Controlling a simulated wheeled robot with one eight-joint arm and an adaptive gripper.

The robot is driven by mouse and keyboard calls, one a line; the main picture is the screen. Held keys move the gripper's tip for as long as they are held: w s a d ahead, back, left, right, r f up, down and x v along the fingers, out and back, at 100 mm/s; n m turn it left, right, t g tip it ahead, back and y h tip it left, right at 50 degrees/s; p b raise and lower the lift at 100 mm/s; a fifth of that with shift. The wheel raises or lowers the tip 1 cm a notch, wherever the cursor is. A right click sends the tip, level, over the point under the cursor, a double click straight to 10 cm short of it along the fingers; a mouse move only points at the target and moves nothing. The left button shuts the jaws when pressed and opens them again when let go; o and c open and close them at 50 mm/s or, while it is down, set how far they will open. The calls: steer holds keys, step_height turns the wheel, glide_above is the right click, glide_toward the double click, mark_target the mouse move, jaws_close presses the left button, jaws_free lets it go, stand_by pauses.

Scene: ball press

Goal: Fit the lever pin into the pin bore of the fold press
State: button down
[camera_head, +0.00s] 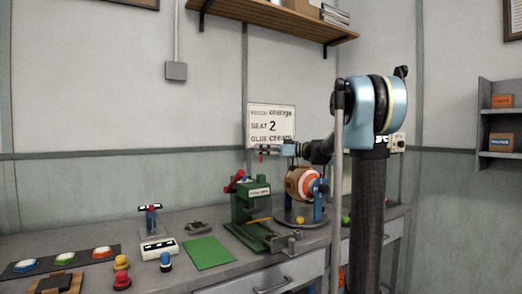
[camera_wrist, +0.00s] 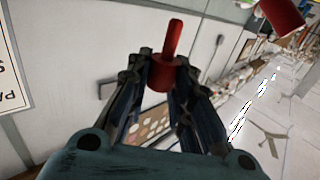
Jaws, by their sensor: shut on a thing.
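My gripper (camera_wrist: 160,75) is shut on a red pin with a thick collar and a thinner shaft, the lever pin (camera_wrist: 167,62). In the head view my gripper (camera_head: 264,150) is in the air above the green fold press (camera_head: 247,208), in front of the wall sign, with a small red bit at its tip. The press stands on the bench and has a red part (camera_head: 236,181) at its upper left. The pin is apart from the press. I cannot make out the pin bore. A red cylinder (camera_wrist: 281,16) shows at the wrist view's top right; I cannot tell what it belongs to.
An orange-and-white striped ball (camera_head: 302,183) sits in a blue stand right of the press. A green sheet (camera_head: 208,252) lies left of it. Several colored knobs and a tray of round pieces (camera_head: 62,262) lie farther left. A wall sign (camera_head: 271,121) hangs behind.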

steer(key=shift+f, duration=1.9)
steer(key=shift+s+f, duration=0.1)
steer(key=shift+f, duration=2.2)
stand_by(0.5)
steer(key=c, duration=1.3)
jaws_free()
steer(key=shift+c, duration=0.2)
steer(key=shift+d, duration=0.1)
steer(key=s+d, duration=0.2)
steer(key=d, duration=0.9)
steer(key=shift+d, duration=0.3)
steer(key=shift+s+f, duration=0.1)
